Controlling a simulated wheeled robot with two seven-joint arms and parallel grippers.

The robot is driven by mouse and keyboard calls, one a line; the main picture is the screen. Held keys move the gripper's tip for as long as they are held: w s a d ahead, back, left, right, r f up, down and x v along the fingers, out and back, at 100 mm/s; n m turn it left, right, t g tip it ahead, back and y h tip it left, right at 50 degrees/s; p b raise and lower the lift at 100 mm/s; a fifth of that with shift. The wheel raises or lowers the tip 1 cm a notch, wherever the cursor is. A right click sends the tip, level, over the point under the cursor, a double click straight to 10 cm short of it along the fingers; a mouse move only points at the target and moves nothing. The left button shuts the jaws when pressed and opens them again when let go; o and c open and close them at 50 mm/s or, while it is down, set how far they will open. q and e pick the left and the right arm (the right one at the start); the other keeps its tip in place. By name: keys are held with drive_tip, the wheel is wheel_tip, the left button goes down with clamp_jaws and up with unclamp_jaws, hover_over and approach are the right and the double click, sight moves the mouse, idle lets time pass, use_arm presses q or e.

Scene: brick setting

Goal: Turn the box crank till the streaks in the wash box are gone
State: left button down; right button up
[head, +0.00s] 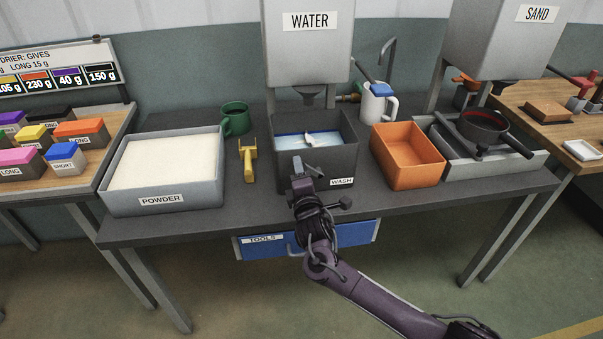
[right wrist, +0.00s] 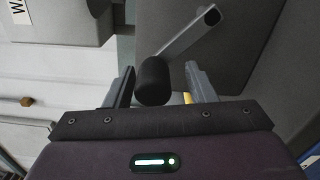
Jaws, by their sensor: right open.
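The dark grey wash box (head: 342,165), labelled WASH, stands at the middle of the bench under the water tank. It holds bluish liquid (head: 288,142) with pale streaks on it. My right gripper (head: 304,170) is in front of the box and hides part of its front wall. In the right wrist view, the black crank knob (right wrist: 153,82) sits between the two open fingers of this gripper, with a gap visible on the right side. The grey crank arm (right wrist: 188,35) runs up and right from the knob. In the head view the gripper largely hides the crank. My left gripper is not in view.
A powder tray (head: 163,199), yellow tool (head: 248,160) and green mug (head: 235,118) stand left of the box. A white jug (head: 376,104), orange bin (head: 407,180) and grey tray with a dark pan (head: 482,126) stand right. A blue tools drawer (head: 355,234) hangs below.

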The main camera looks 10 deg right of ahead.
drive_tip(key=s, duration=0.7)
drive_tip(key=shift+s+d+b, duration=0.3)
